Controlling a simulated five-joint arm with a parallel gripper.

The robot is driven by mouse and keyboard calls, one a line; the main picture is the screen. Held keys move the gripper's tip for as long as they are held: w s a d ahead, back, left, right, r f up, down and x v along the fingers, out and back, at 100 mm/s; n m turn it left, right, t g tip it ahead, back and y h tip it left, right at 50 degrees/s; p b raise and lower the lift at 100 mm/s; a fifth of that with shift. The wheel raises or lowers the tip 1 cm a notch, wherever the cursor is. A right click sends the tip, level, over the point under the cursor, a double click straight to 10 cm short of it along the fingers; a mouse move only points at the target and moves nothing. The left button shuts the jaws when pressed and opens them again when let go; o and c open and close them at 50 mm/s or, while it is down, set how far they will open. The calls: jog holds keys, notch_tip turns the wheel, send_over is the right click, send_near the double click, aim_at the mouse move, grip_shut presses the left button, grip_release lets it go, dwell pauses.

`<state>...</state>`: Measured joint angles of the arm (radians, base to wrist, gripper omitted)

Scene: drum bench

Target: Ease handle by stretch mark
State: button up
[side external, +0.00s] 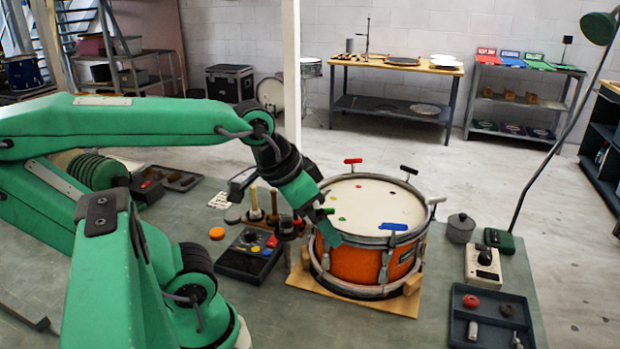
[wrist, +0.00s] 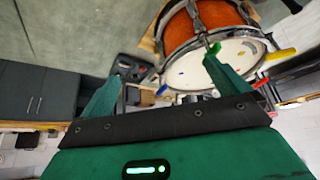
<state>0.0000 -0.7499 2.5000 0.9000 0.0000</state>
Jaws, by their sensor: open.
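An orange drum (side external: 362,257) with a pale head (side external: 365,205) stands on a wooden base. Around its rim are T-shaped handles: red (side external: 353,161), black (side external: 409,169), white (side external: 437,200) and green (side external: 328,211); a blue piece (side external: 393,227) shows at the front rim. Small coloured marks dot the head; I cannot tell which is the stretch mark. My gripper (side external: 328,232) is open at the drum's left rim. In the wrist view, the green handle (wrist: 214,48) is close to the right fingertip of my gripper (wrist: 163,68); contact is unclear. A yellow handle (wrist: 282,53) shows farther right.
A black control box (side external: 250,254) with coloured buttons and a stand of wooden-handled tools (side external: 256,213) are left of the drum. A grey pot (side external: 460,228), a white meter (side external: 484,266) and a dark tray (side external: 491,316) sit to its right. Bench space in front is clear.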

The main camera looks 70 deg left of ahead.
jog(key=shift+w+a+r, duration=0.1)
jog(key=c, duration=0.6)
jog(key=w+a+g, duration=0.2)
jog(key=w+a, duration=0.1)
jog(key=a, duration=0.4)
jog(key=w+a+r+n+g, duration=0.1)
jog(key=w+a, duration=0.2)
jog(key=a, duration=0.5)
jog(key=w+a+n+g, duration=0.1)
jog(key=w+a+g, duration=0.1)
jog(key=a, duration=0.5)
jog(key=shift+w+a+r+g, duration=0.15)
jog(key=shift+w+r+g, duration=0.2)
jog(key=shift+w, duration=0.35)
jog(key=shift+f, duration=3.9)
jog(key=c, duration=1)
